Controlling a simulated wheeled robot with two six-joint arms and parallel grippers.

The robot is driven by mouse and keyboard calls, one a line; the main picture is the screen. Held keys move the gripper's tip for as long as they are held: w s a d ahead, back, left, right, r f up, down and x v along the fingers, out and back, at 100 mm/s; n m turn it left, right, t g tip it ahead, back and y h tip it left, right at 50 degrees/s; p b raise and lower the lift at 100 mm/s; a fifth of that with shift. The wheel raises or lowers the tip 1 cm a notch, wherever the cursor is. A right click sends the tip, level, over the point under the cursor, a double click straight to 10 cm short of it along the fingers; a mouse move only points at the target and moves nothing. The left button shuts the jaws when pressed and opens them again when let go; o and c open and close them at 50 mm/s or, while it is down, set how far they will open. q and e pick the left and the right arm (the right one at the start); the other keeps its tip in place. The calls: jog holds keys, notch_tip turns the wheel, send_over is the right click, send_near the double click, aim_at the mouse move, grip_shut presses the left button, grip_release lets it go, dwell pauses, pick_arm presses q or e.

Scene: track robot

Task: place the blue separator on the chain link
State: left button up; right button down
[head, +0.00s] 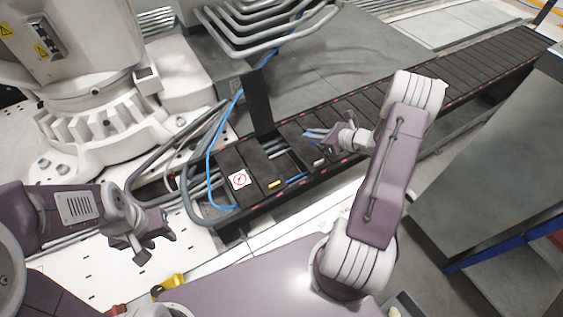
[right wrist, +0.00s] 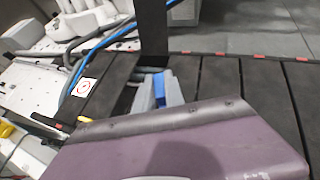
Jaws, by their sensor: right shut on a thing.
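The blue separator (right wrist: 159,90) is between the fingers of my right gripper (right wrist: 168,92) in the right wrist view. The gripper is shut on it. In the head view my right gripper (head: 318,136) is over the dark chain, close to an open gap between its covers. The chain link (head: 286,164) shows as this uncovered gap, with cables inside. I cannot tell whether the separator touches the link, since the fingers and my wrist hide part of it. My left gripper (head: 157,247) is empty, fingers apart, over the white perforated plate, away from the chain.
A dark upright post (head: 259,102) stands at the chain's far side, close to the gap. Blue and grey cables (head: 210,150) curve into the chain's left end. A cover with a red-and-white sign (head: 239,180) lies left of the gap. A grey panel (head: 490,165) is at the right.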

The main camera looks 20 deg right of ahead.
jog(key=a+f+b, duration=0.1)
jog(key=a, duration=0.1)
jog(key=w+a+f+b, duration=0.1)
jog(key=a+f, duration=0.1)
jog(key=a, duration=0.1)
jog(key=a+f+b, duration=0.1)
jog(key=a+f, duration=0.1)
jog(key=a, duration=0.1)
jog(key=shift+w+a+f, duration=0.15)
jog(key=shift+a+f, duration=0.05)
jog(key=shift+f, duration=0.05)
jog(key=shift+a, duration=0.35)
notch_tip(320, 180, down, 4)
jog(key=b, duration=0.3)
jog(key=shift+f, duration=0.25)
jog(key=shift+r, duration=0.15)
jog(key=shift+f+b, duration=0.4)
jog(key=shift+f, duration=0.1)
jog(key=c, duration=1.4)
grip_release()
jog(key=shift+f, duration=0.1)
jog(key=shift+c, duration=0.2)
